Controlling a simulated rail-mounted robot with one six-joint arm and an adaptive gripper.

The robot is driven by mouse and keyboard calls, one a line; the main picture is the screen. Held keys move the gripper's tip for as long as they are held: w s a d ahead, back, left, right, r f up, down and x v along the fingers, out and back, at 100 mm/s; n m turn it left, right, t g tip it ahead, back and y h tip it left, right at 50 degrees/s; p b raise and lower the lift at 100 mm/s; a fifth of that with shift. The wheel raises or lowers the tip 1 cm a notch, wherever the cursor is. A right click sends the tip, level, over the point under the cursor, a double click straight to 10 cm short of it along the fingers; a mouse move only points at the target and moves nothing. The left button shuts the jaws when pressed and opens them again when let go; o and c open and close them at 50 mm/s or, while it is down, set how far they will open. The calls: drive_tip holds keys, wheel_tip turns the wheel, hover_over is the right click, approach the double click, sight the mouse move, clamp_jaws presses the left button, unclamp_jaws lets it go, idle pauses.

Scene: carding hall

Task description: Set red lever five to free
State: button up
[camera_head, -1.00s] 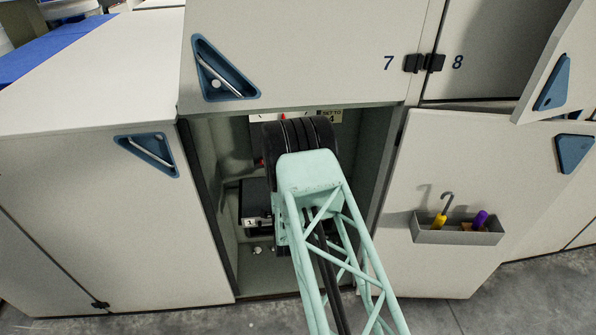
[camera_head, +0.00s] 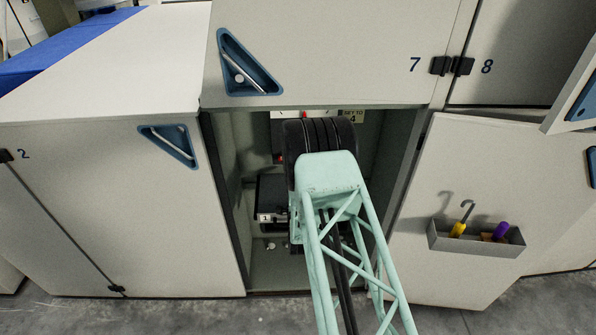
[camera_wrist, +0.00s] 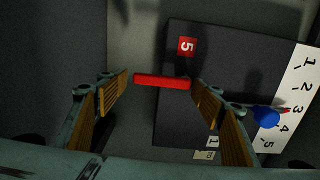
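The red lever (camera_wrist: 160,82) shows in the wrist view as a short bar lying across between my fingertips. A red tag marked 5 (camera_wrist: 187,46) sits beside it on a dark box (camera_wrist: 185,112). My gripper (camera_wrist: 160,79) is open, one finger on each side of the lever; the right fingertip looks close to its end, but I cannot tell whether they touch. In the head view my arm reaches into the open compartment (camera_head: 228,150) and hides the gripper. No free marking is legible.
A blue knob (camera_wrist: 267,118) stands by a white scale (camera_wrist: 296,95) numbered 1 to 5, near the right finger. The compartment walls are close around my arm. An open door with a tool tray (camera_head: 476,238) stands at right. A "set to 4" label (camera_head: 352,116) is inside.

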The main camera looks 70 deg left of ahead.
drive_tip(key=shift+s, duration=0.15)
drive_tip(key=shift+d, duration=0.2)
drive_tip(key=v, duration=1.1)
drive_tip(key=shift+d, duration=0.25)
drive_tip(key=shift+r, duration=0.1)
idle(0.5)
